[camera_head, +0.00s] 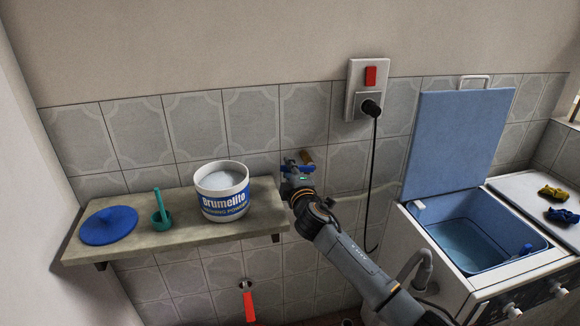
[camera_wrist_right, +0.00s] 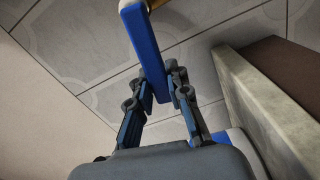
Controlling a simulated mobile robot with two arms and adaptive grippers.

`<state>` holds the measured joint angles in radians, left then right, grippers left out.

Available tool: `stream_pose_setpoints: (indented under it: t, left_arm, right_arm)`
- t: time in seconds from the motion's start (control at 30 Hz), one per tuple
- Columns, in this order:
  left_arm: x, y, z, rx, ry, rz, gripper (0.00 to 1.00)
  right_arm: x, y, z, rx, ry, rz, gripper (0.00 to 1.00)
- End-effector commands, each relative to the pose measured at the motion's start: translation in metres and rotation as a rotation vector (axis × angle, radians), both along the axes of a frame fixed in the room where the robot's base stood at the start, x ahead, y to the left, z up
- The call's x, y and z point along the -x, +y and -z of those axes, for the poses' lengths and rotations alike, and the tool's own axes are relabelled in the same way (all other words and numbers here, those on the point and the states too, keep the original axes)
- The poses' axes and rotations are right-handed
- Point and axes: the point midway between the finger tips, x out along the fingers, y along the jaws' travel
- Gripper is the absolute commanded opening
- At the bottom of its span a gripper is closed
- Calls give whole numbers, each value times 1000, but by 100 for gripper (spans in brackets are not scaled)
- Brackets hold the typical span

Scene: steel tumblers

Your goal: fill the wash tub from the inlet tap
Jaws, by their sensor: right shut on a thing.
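The inlet tap (camera_head: 306,157) is on the tiled wall above the right end of the shelf, largely hidden behind my right gripper (camera_head: 297,170). Its blue lever (camera_wrist_right: 141,38) shows clearly in the right wrist view, where the fingers of my right gripper (camera_wrist_right: 160,88) are closed on its lower end. The wash tub (camera_head: 416,236) stands at the right with its blue lid (camera_head: 459,135) raised. Its blue inside holds what looks like a shallow layer of water (camera_head: 470,243). My left gripper is not in view.
A shelf (camera_head: 180,229) carries a blue disc (camera_head: 109,225), a green scoop (camera_head: 161,215) and a Brumelite powder tub (camera_head: 223,203). A black cable hangs from the wall socket (camera_head: 367,90). A red handle (camera_head: 249,304) is low on the wall. Yellow-and-dark items (camera_head: 556,193) lie at far right.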

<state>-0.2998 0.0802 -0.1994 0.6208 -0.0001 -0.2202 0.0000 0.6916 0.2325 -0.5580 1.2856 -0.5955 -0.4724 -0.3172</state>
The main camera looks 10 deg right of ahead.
Motion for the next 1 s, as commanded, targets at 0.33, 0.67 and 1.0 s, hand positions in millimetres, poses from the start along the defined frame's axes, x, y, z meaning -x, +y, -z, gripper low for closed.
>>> stream_pose_setpoints:
  t: [0.33, 0.67, 1.0]
  left_arm:
    - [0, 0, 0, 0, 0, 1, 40]
    - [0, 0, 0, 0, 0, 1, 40]
    - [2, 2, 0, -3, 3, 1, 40]
  right_arm:
    - [0, 1, 3, 26, 1, -1, 0]
    - [0, 1, 3, 25, 1, -1, 42]
    - [2, 0, 2, 25, 0, 0, 42]
